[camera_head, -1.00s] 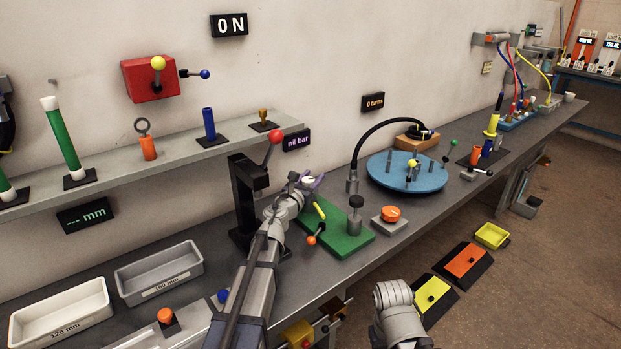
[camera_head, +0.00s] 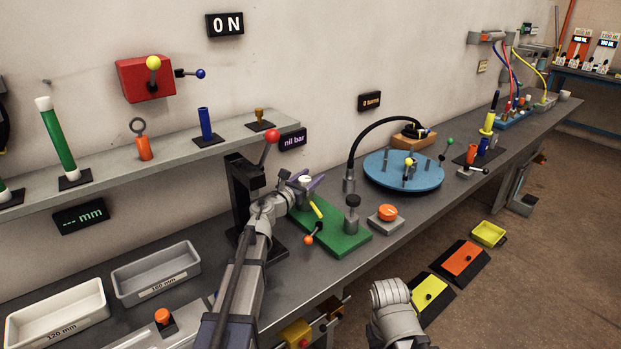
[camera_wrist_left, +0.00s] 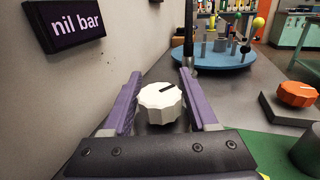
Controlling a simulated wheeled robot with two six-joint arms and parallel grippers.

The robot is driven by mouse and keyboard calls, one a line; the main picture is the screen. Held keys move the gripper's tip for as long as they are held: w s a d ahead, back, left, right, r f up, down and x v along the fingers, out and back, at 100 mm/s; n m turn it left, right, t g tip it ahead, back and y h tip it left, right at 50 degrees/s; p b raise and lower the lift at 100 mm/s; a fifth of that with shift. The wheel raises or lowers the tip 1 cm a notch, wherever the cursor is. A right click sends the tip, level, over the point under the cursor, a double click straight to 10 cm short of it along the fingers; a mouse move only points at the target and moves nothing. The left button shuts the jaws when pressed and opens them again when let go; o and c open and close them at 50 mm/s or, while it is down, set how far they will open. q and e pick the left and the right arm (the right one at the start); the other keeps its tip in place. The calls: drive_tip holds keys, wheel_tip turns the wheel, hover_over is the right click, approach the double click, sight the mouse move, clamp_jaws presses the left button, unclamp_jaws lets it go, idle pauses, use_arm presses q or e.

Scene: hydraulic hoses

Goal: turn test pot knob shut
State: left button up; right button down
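The white knob (camera_wrist_left: 160,103) with a dark pointer line on top is in the left wrist view, taken to be the test pot knob. It is small and partly hidden by the gripper in the head view (camera_head: 305,180). My left gripper (camera_wrist_left: 160,80) is open, with one purple finger on each side of the knob. Narrow gaps seem to show beside it; contact is hard to judge. In the head view the left gripper (camera_head: 301,183) is at the back of the green plate (camera_head: 345,240). My right gripper is out of view; only a grey arm part shows at bottom.
A red-ball lever (camera_head: 269,137) stands just left of the gripper. A yellow bar and orange-ball lever (camera_head: 309,240) lie in front. A grey cylinder with black top (camera_head: 352,213), an orange knob (camera_head: 387,212) and a blue turntable (camera_head: 425,178) are to the right. The display reads "nil bar" (camera_head: 292,140).

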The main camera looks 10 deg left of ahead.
use_arm(q)
drive_tip(key=shift+o, duration=1.3)
drive_tip(key=shift+v, duration=3.9)
